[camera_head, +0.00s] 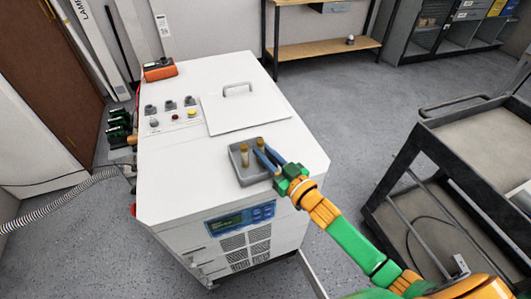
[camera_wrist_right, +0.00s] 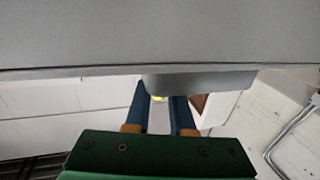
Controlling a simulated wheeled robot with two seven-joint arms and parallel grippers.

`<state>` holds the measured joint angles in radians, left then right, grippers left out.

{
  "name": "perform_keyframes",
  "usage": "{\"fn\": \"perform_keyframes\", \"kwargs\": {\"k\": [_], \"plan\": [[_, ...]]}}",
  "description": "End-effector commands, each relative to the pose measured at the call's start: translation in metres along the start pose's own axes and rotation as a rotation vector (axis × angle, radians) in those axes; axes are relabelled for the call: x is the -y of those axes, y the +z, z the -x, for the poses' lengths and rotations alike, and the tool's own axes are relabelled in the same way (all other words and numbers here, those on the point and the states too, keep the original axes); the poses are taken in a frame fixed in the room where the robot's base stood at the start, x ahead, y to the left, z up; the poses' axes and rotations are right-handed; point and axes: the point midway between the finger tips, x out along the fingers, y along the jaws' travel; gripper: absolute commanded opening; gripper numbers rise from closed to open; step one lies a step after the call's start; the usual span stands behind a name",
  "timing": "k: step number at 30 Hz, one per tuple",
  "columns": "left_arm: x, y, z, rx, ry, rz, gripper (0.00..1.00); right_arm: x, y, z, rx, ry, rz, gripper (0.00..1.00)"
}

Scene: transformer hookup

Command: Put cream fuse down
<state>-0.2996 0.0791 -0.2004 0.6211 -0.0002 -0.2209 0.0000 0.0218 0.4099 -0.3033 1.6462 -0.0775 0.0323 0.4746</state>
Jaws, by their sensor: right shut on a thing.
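A small grey tray (camera_head: 239,171) sits on the white cabinet top, near its front right. Two small cream-tan fuses show at the tray. One fuse (camera_head: 244,154) stands in its left part. The other, the cream fuse (camera_head: 261,143), is at the tips of my right gripper (camera_head: 262,153), over or in the tray's far right part; I cannot tell if it touches the tray floor. The blue fingers are shut on it. In the right wrist view the fingers (camera_wrist_right: 160,100) reach toward the tray (camera_wrist_right: 205,82), with a yellowish bit between them. My left gripper is out of view.
The cabinet top (camera_head: 190,80) holds a flat panel with a handle (camera_head: 238,88), several knobs and buttons (camera_head: 175,113), and an orange device (camera_head: 160,69) at the back. A grey cart (camera_head: 480,135) stands at the right. The cabinet top left of the tray is clear.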

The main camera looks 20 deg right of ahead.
Motion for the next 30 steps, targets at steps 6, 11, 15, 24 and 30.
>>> {"fn": "perform_keyframes", "kwargs": {"k": [6, 11, 15, 24, 30], "plan": [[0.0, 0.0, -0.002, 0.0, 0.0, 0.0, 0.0, 0.0, 0.002, 0.0, 0.0, 0.0, 0.0, 0.52], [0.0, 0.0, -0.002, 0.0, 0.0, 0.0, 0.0, 0.0, 0.002, 0.0, 0.0, 0.0, 0.0, 0.52], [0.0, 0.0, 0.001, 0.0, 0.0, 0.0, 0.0, 0.0, -0.001, 0.0, 0.0, 0.0, 0.0, 0.52], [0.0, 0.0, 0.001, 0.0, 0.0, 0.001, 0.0, 0.0, 0.0, 0.053, 0.005, 0.001, 0.0, 0.52], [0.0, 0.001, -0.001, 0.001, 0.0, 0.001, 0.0, 0.0, 0.0, 0.095, 0.004, 0.0, 0.0, 0.52]]}}
